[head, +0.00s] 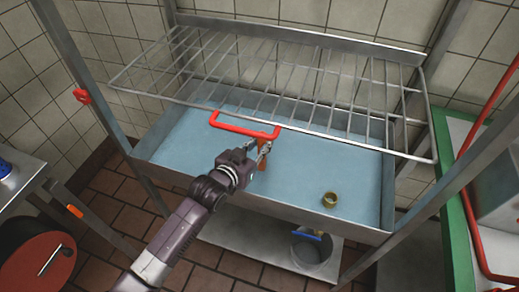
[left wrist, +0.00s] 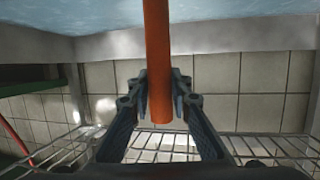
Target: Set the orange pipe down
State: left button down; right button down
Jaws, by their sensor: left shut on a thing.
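My left gripper (head: 257,150) is over the light-blue basin, below the front edge of the wire rack. It is shut on the orange pipe (head: 263,164), which stands out below and beyond the fingers. In the left wrist view the pipe (left wrist: 158,60) runs between the two fingers (left wrist: 160,105), with one end showing there and the other out of frame toward the blue surface (left wrist: 80,15). I cannot tell whether the pipe touches the basin floor (head: 200,150). My right gripper is not in view.
The wire rack (head: 330,110) overhangs the basin, with a red bar (head: 245,127) at its front. A brass ring (head: 329,200) lies at the basin's right. A bucket (head: 315,252) stands on the shelf below. The basin floor has clear room left and right of the gripper.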

aim_at(262, 167)
pick_arm(q)
notch_tip(262, 167, down, 3)
jog(key=shift+r, duration=0.1)
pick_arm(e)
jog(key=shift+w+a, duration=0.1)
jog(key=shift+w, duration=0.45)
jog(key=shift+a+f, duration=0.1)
pick_arm(q)
jog(key=shift+f, duration=0.2)
jog(key=c, duration=1.8)
grip_release()
jog(key=shift+o, duration=0.2)
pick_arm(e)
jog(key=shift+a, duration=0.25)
pick_arm(q)
jog(key=shift+r, duration=0.1)
